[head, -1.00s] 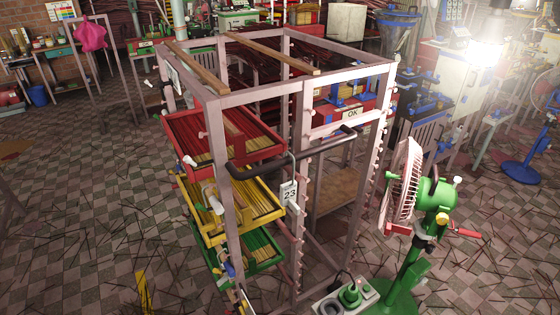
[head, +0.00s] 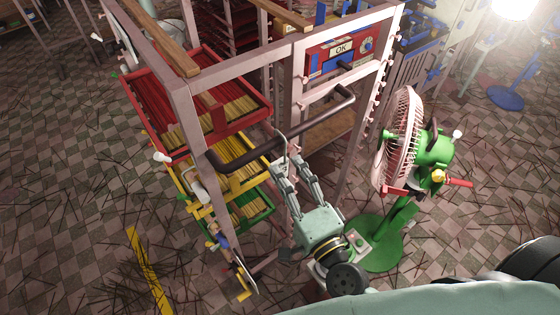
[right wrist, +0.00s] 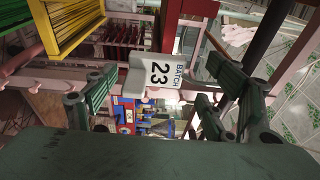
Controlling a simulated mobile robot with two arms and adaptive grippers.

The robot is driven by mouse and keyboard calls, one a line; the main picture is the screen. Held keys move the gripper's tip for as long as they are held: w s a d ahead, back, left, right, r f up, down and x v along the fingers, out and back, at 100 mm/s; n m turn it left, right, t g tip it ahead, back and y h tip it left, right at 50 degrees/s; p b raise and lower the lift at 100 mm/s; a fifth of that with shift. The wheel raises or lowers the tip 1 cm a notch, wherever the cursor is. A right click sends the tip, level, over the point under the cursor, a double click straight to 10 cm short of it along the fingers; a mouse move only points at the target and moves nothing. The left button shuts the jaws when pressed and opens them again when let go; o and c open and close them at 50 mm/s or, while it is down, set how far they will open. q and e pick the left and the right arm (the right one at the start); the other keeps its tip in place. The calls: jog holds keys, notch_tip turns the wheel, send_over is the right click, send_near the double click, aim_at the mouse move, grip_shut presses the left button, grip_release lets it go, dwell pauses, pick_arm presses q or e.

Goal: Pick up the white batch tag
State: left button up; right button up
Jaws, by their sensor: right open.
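The white batch tag (right wrist: 165,78), marked "BATCH 23", shows in the right wrist view in the gap between the fingers of my right gripper (right wrist: 158,82). In the head view the fingers of this gripper (head: 288,172) are spread at the tag's place, below the dark push bar (head: 317,119) of the rack, and mostly hide the tag. A thin wire hook (head: 282,140) shows at the bar just above. The gripper is open, with a finger on each side of the tag; I cannot tell whether either touches it. My left gripper is out of view.
The rack's metal frame (head: 184,118) holds red (head: 151,127), yellow (head: 178,177) and green (head: 262,213) trays of sticks left of my right gripper. A green fan (head: 435,148) stands close on the right. Loose sticks litter the checkered floor.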

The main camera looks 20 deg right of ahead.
jog(key=w, duration=0.2)
jog(key=w+p, duration=0.1)
jog(key=w, duration=0.1)
jog(key=w+a, duration=0.1)
jog(key=shift+w+f+p, duration=0.1)
jog(key=shift+w+p, duration=0.2)
jog(key=shift+w, duration=0.1)
jog(key=shift+c, duration=0.7)
jog(key=c, duration=1.1)
jog(key=shift+c, duration=0.8)
